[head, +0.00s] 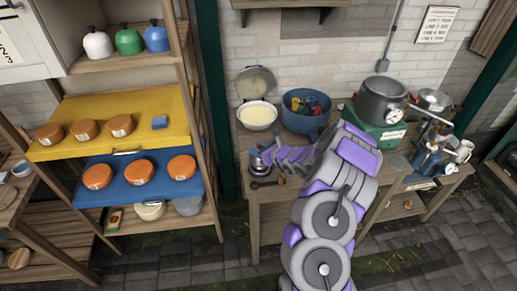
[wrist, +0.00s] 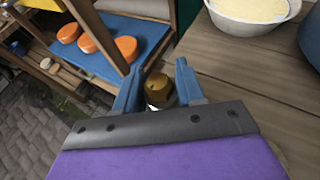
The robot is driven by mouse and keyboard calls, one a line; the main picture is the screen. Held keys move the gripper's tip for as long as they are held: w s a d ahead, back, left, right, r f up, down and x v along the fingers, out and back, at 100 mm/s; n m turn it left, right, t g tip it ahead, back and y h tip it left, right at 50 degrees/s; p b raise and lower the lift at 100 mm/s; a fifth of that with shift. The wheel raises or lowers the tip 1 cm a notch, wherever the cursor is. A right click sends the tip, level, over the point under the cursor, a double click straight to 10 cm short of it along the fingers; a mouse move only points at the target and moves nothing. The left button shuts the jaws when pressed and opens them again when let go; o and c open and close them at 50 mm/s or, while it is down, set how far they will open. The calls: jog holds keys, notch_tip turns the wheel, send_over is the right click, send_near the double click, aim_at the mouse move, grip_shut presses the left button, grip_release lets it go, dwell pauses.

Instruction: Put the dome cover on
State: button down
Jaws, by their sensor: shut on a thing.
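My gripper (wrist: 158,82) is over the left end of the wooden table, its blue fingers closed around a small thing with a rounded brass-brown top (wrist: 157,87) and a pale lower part. In the head view, my gripper (head: 268,153) is at a small silvery, dome-like thing (head: 257,163) with a dark lower part, near the table's front left edge. The fingers hide part of it; I cannot tell whether it touches the table. A round, pale, see-through lid (head: 255,83) leans on the wall behind a white bowl. I cannot tell which is the dome cover.
The white bowl (head: 257,116) holds something cream-coloured. A blue pot (head: 305,114) with coloured pieces and a grey pot (head: 381,98) stand farther right. A dark tool (head: 265,184) lies by the front edge. A shelf (head: 110,120) with orange rounds stands left.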

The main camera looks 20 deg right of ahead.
jog(key=shift+f+b, duration=0.4)
jog(key=shift+f, duration=0.5)
jog(key=shift+c, duration=1.4)
grip_release()
jog(key=shift+r+p, duration=1.9)
jog(key=shift+r, duration=2.15)
